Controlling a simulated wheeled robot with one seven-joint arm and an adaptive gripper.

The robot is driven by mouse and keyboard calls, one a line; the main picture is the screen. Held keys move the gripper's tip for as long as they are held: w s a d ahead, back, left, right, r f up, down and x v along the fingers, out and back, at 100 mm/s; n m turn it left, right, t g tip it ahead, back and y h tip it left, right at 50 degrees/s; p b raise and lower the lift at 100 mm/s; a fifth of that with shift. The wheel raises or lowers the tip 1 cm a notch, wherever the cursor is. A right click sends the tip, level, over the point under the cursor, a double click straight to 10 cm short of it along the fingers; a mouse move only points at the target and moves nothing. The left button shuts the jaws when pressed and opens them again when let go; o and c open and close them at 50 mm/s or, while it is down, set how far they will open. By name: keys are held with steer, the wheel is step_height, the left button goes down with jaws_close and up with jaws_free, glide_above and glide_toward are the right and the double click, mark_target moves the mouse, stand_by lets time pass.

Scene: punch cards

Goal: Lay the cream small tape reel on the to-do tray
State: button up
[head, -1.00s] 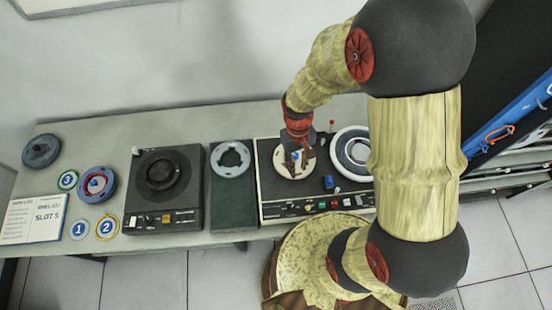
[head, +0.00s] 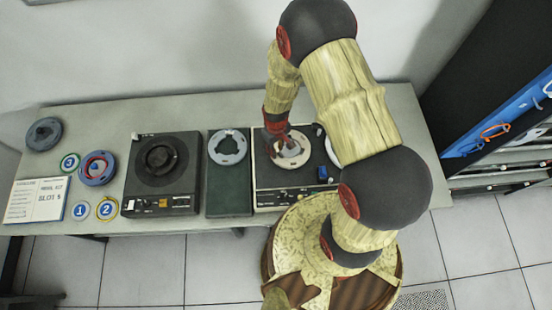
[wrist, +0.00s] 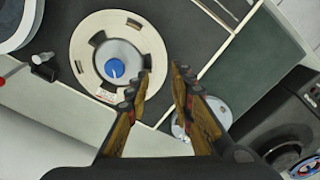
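The cream small tape reel (head: 292,161) lies flat on the left side of the tape deck (head: 263,197). In the wrist view the cream reel (wrist: 88,38) sits around a grey hub with a blue knob. My gripper (wrist: 160,75) is open and empty, with its left finger overlapping the reel's edge in the picture and its right finger outside. In the head view my gripper (head: 280,139) partly hides the reel. A dark green tray-like panel (head: 229,195) left of the deck carries a grey reel (head: 228,147); I cannot read a label naming it the to-do tray.
A black player (head: 162,172) stands left of the green panel. Farther left are a blue-red reel (head: 97,168), numbered discs, a sign (head: 36,199) and a dark reel (head: 43,134). A white reel on the deck's right side is mostly behind my arm. A rack (head: 500,140) stands at right.

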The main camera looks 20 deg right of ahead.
steer(key=shift+f+b, duration=2.5)
steer(key=shift+f, duration=1.15)
steer(key=shift+c, duration=1)
steer(key=c, duration=0.4)
steer(key=shift+r, duration=0.2)
steer(key=shift+r+p, duration=1.9)
steer(key=shift+r, duration=1)
steer(key=shift+s+f, duration=0.1)
